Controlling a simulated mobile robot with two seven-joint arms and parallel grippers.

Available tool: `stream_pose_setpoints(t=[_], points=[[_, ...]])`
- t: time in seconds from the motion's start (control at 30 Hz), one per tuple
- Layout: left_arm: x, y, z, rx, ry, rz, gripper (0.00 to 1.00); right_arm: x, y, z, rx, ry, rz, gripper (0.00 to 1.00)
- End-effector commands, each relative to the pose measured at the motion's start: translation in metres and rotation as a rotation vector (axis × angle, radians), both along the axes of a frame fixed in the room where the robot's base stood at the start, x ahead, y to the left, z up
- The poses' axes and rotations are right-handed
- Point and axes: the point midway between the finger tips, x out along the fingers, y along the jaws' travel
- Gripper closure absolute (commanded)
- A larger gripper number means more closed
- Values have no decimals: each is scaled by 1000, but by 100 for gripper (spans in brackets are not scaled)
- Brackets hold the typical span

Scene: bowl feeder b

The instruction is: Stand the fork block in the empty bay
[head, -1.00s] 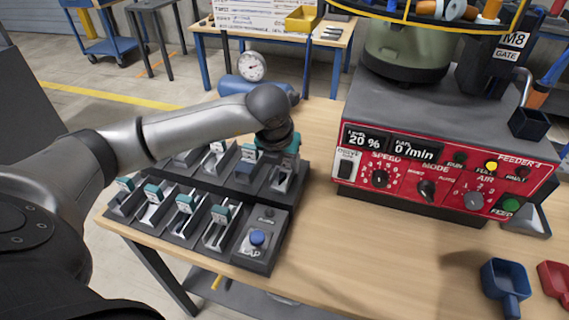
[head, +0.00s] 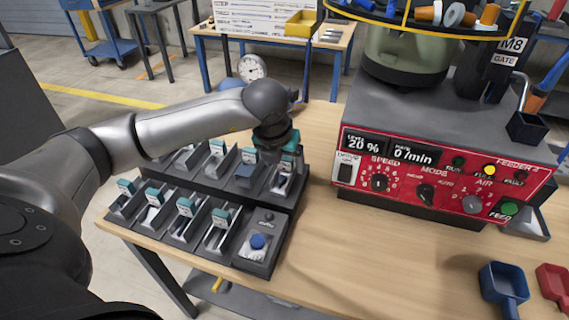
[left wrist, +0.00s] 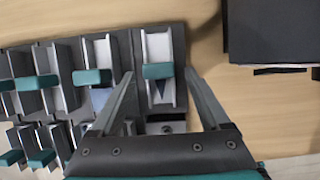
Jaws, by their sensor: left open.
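A dark rack (head: 170,240) on the table has two rows of bays with teal-topped metal blocks. My left gripper (head: 284,165) is over the right end of its back row. In the left wrist view its two fingers (left wrist: 160,78) are open, one on either side of a teal-topped block (left wrist: 158,71) in the end bay; I see no clear contact. Another teal-topped block (left wrist: 92,77) stands in the bay to its left. I cannot tell which block is the fork block, and no bay shows clearly as empty. My right gripper is not in view.
A red-fronted feeder (head: 430,180) stands right of the rack. A blue scoop (head: 503,285) and a red scoop (head: 553,283) lie at the front right. The table between rack and scoops is clear.

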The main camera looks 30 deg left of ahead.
Motion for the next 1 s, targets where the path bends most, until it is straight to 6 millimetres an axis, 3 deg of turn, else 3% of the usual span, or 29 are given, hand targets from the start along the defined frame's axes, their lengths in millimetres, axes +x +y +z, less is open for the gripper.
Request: stream_pose_setpoints(t=[0.03,0.2,0.4,0.63,1.0], points=[[-4,0,14,3,-4,-1,21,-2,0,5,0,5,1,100],[-18,-4,49,2,-5,-1,21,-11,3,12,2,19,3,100],[-30,-7,79,2,-3,0,21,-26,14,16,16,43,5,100],[-36,-8,89,2,-1,1,21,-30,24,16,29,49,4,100],[-35,-8,89,2,-1,1,21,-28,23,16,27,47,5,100]])
